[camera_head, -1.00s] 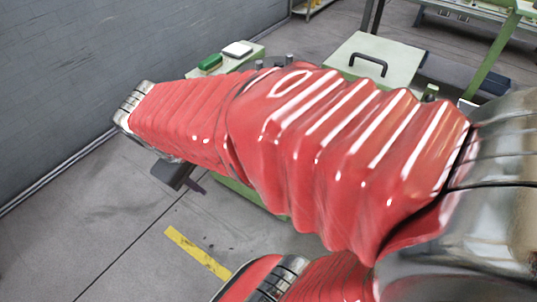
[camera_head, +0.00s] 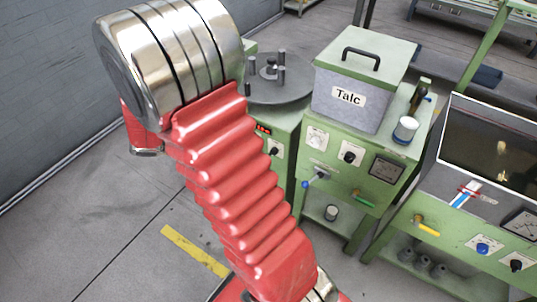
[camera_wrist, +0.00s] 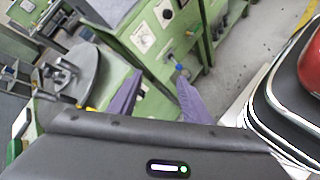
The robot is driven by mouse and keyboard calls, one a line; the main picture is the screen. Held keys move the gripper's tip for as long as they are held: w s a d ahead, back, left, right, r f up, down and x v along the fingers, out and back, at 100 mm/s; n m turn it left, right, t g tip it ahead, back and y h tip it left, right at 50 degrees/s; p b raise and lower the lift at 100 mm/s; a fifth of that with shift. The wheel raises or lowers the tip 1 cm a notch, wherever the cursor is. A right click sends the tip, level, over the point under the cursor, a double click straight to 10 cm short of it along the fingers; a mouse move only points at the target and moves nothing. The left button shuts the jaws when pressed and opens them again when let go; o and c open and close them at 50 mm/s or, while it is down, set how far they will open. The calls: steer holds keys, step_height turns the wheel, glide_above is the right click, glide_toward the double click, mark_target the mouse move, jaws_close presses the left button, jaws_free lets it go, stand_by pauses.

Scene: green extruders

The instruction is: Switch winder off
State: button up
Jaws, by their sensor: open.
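The winder (camera_head: 282,132) is a green cabinet with a grey round disc (camera_head: 280,90) and upright posts on top. Its front has a small red-lit display (camera_head: 263,130) and a black rotary knob (camera_head: 273,151) on a white plate. My red arm hides its left part. In the wrist view, the disc (camera_wrist: 88,75) is at upper left. My gripper (camera_wrist: 160,76) shows there as two purple fingers, apart and empty. It points toward the green machine fronts; I see no contact. The winder's knob is not clear in the wrist view. The gripper is out of the head view.
Right of the winder stands a green machine with a grey Talc box (camera_head: 347,98), knobs, a gauge and a blue-tipped lever (camera_head: 312,180). A water-tank machine (camera_head: 490,150) is farther right. A grey wall (camera_head: 60,80) is at left. Floor at lower left is clear.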

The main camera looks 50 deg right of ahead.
steer(key=w+d+f+n+h, duration=0.3)
steer(key=d+f, duration=0.2)
steer(key=f, duration=0.1)
steer(key=n+t+h, duration=0.5)
steer(key=n+t, duration=0.1)
steer(key=n, duration=0.5)
glide_toward(273, 152)
steer(key=a+f, duration=0.1)
steer(key=a, duration=0.5)
steer(key=shift+s+d, duration=0.25)
steer(key=shift+s, duration=0.05)
steer(key=w+d, duration=0.1)
steer(key=d, duration=1.2)
steer(key=shift+d, duration=0.4)
steer(key=shift+w, duration=0.15)
